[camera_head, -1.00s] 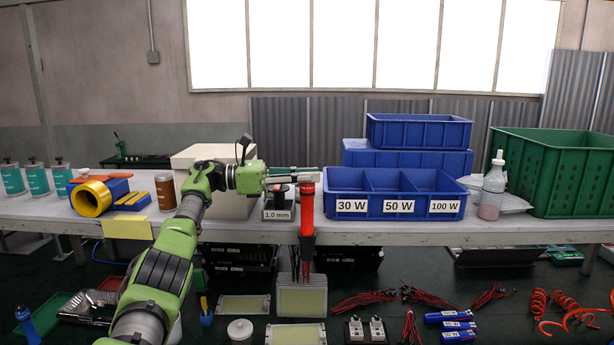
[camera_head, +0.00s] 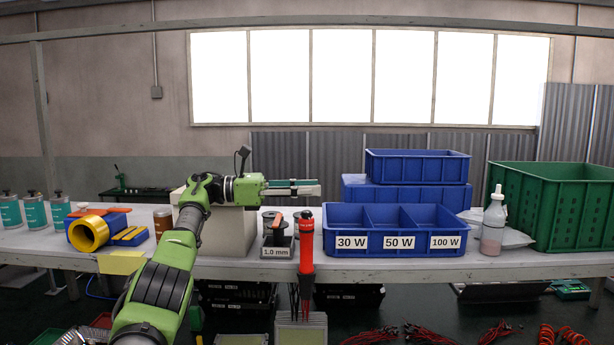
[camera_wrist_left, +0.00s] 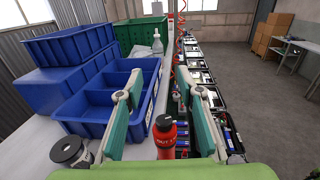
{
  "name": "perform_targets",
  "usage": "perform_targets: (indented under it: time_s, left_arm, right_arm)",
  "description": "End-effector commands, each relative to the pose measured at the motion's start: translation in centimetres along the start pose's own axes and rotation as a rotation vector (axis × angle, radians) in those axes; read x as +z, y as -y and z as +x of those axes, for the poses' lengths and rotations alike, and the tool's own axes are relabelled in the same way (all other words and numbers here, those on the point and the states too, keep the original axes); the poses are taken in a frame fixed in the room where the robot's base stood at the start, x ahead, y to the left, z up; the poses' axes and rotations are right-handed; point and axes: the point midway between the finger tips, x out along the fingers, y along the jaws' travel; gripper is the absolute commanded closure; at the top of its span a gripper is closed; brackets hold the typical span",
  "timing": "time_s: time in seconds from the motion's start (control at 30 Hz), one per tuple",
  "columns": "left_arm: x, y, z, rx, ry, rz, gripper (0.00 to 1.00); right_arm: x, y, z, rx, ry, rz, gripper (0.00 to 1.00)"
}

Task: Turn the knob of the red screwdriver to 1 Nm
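The red screwdriver (camera_head: 306,242) stands upright at the table's front edge, right of the spool holder marked 1.0 mm. In the left wrist view its red body (camera_wrist_left: 165,140) ends in a dark, round top. White lettering there is too small to read surely, and I cannot tell the knob's setting. My left gripper (camera_head: 318,188) is level and points right, a little above the screwdriver's top. In the left wrist view its two fingers (camera_wrist_left: 161,84) are spread apart with nothing between their tips; the screwdriver shows below them. My right gripper is out of view.
The spool holder (camera_head: 277,240) stands close left of the screwdriver. The blue bin (camera_head: 398,246) labelled 30 W, 50 W and 100 W stands close right. Yellow tape (camera_head: 88,234) lies left.

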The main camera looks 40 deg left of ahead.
Motion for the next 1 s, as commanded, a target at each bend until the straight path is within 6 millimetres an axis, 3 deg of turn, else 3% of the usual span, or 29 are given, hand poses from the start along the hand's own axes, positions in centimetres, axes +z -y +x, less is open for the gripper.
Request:
perform_targets:
  time_s: [0.1,0.43,0.77,0.8,0.87,1.0]
  left_arm:
    - [1.7,0.1,0.0,-0.001,0.003,0.001,0.66]
    - [3.6,0.0,0.0,-0.001,0.000,-0.001,0.66]
    - [3.7,0.0,0.0,-0.001,-0.001,-0.001,0.66]
    - [3.7,0.0,0.1,-0.001,-0.001,-0.001,0.66]
    - [3.6,0.0,0.3,0.000,0.000,-0.002,0.66]
    - [3.1,-0.6,2.8,0.019,0.012,-0.019,0.66]
  right_arm:
    - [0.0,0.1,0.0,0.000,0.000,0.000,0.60]
    - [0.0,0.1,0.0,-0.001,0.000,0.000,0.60]
    - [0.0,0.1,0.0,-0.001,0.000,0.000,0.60]
    - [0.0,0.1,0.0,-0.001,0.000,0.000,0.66]
    - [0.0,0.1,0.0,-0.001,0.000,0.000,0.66]
    - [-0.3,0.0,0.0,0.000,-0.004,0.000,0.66]
